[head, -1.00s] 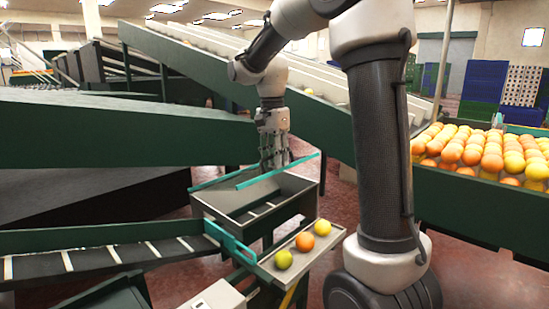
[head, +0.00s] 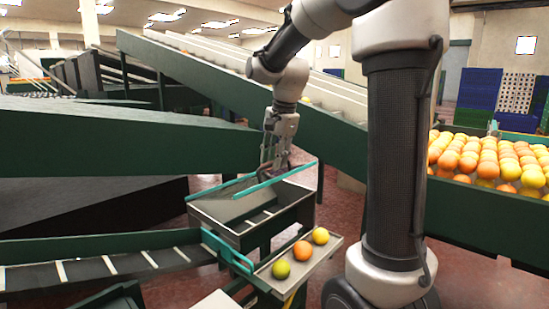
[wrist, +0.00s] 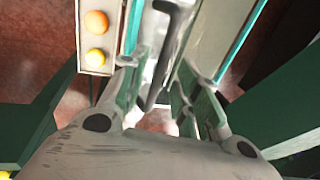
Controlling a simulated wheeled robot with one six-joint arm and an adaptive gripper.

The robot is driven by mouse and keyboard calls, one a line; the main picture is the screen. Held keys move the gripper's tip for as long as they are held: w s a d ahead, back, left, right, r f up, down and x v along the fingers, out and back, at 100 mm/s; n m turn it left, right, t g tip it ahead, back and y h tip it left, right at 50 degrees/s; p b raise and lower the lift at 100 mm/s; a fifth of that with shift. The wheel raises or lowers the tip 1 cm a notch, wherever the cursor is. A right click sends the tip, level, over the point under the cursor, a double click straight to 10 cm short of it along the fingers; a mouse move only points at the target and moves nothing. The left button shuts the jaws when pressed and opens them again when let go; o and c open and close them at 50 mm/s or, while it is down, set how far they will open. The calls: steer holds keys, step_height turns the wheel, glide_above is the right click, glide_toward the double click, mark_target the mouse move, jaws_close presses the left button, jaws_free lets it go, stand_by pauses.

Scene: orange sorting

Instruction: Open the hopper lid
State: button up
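The hopper (head: 270,226) is a grey open-topped metal box left of my arm's column in the head view. Its lid shows as teal-edged bars (head: 275,180) across the top, with what looks like a pale or clear panel between them. I cannot tell how far the lid is raised. A dark bar handle (wrist: 176,25) shows in the wrist view between two teal edges. My gripper (head: 271,166) points down over the lid's far side. In the wrist view my gripper (wrist: 160,88) has its fingers apart, with the handle between them. Contact cannot be told.
A small tray (head: 262,271) with three citrus fruits sits at the hopper's front right. A slatted conveyor (head: 85,255) leads in from the left. A green sloping conveyor side (head: 235,85) stands behind. A bin heaped with oranges (head: 480,155) is at the right.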

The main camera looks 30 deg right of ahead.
jaws_close()
steer(key=c, duration=0.6)
jaws_free()
steer(key=w+a+r+g+h, duration=0.1)
steer(key=w+a+r+g, duration=0.1)
steer(key=w+r, duration=0.4)
steer(key=shift+a+r+g, duration=0.15)
steer(key=shift+r+g, duration=0.2)
steer(key=shift+g, duration=0.15)
steer(key=o, duration=0.3)
steer(key=shift+w+f, duration=0.15)
steer(key=o, duration=0.3)
